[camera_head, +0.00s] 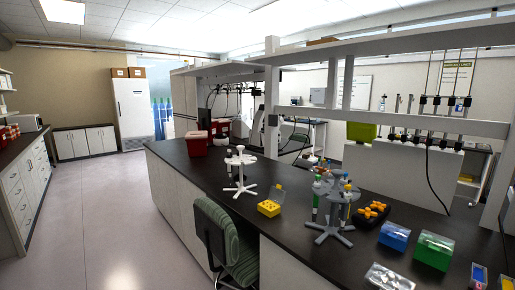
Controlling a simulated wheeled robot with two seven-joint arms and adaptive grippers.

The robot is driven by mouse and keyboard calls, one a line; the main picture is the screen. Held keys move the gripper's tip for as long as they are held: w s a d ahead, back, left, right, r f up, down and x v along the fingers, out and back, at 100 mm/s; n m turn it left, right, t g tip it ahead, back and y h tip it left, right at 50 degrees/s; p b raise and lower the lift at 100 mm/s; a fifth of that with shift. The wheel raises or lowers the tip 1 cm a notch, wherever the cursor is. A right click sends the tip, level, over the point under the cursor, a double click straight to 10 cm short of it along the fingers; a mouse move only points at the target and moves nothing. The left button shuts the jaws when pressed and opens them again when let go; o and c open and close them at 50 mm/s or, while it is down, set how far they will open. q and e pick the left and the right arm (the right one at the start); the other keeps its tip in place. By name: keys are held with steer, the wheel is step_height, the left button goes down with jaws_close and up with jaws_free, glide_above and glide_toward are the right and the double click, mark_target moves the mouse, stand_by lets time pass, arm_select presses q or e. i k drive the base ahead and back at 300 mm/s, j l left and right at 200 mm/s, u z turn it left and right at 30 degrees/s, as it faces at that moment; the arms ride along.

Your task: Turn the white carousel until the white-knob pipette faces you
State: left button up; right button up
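A white carousel (240,172) stands upright on the dark bench top, left of the middle of the view. I see no clear pipette hanging on it; its small details are too fine to tell. A grey carousel (331,232) stands nearer, to the right, and holds several pipettes (315,200) with coloured knobs. I cannot pick out a white knob among them for sure. Neither of my grippers shows in this view.
A yellow tip box (268,208) with its lid up sits between the carousels. A dark rack with orange items (371,212), a blue box (395,237) and a green box (434,250) lie to the right. A green chair (228,240) stands at the bench's front edge. Red containers (197,143) stand behind.

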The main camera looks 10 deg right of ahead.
mark_target(247, 159)
steer(key=i+j+z, duration=0.9)
steer(key=j+z, duration=0.15)
steer(key=j, duration=0.1)
